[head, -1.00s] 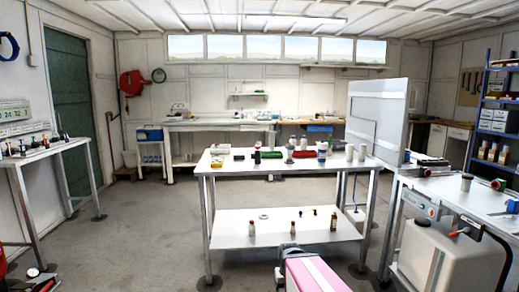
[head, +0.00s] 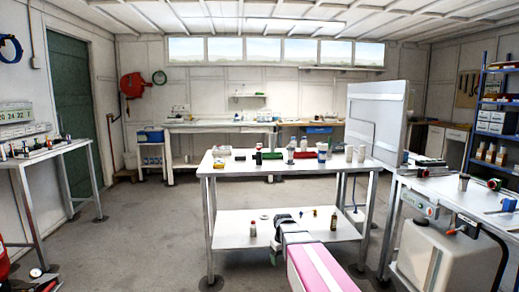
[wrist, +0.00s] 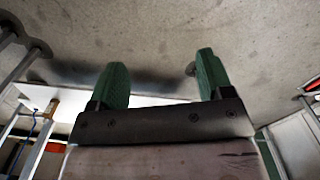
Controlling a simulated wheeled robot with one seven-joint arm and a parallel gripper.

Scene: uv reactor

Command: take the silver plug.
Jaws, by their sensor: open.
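I cannot pick out the silver plug with certainty. A small grey, silvery piece (head: 291,152) stands among other items on the upper top of the middle table (head: 225,170). A grey cylinder (head: 463,182) stands on the right bench. Both are too small to identify. My gripper (wrist: 163,82) is open and empty in the wrist view, its two green fingers apart with floor behind them. In the head view my gripper (head: 283,217) shows dark at the end of my pink arm, in front of the table's lower shelf and below the upper top.
The lower shelf (head: 232,232) holds several small bottles and pieces. A white upright panel (head: 376,115) stands at the table's right end. The right bench (head: 440,188) has a pale tank (head: 435,255) beneath it. A left bench (head: 50,152) stands by the wall. The floor between is clear.

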